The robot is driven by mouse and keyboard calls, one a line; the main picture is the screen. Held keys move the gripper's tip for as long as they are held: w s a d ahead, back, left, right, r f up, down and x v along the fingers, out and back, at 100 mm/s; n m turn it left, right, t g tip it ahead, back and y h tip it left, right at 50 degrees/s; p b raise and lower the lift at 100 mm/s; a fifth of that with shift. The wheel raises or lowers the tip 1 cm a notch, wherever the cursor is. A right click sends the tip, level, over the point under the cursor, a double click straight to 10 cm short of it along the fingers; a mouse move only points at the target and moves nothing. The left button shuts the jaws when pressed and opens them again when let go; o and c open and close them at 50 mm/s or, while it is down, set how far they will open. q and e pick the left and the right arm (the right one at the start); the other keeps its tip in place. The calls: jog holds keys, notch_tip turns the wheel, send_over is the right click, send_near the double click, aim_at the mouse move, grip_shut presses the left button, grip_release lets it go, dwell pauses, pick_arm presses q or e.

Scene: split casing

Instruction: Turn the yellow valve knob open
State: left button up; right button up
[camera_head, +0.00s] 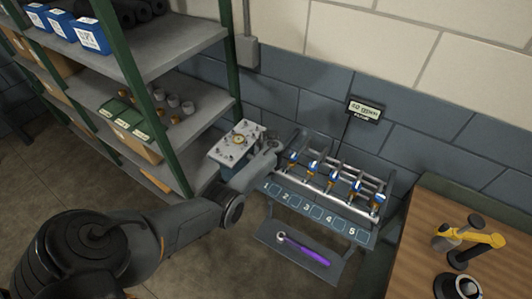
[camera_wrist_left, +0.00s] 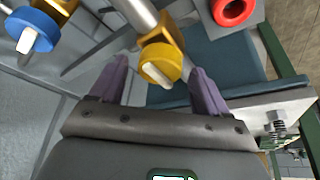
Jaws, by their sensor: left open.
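The yellow valve knob (camera_wrist_left: 160,64), with a pale bar across its face, sits on a brass fitting at the end of a metal pipe in the left wrist view. My left gripper (camera_wrist_left: 157,78) is open, its two purple-grey fingers on either side of the knob with visible gaps. I cannot tell how far the fingertips reach past it. In the head view my left gripper (camera_head: 271,153) is at the left end of the valve rack (camera_head: 330,192), and I cannot make out the yellow knob there. My right gripper is not in view.
A blue knob (camera_wrist_left: 30,30) with a white bar is at the left wrist view's upper left; a red ring (camera_wrist_left: 234,10) is at top right. A gauge box (camera_head: 238,145) stands beside the rack. A purple-handled tool (camera_head: 303,249) lies on the lower tray (camera_head: 325,270).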

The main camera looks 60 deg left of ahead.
pick_arm(q)
jog(key=p+v, duration=0.2)
jog(key=v, duration=0.8)
jog(key=shift+r+p, duration=0.15)
jog(key=shift+p, duration=0.25)
jog(key=shift+s, duration=0.15)
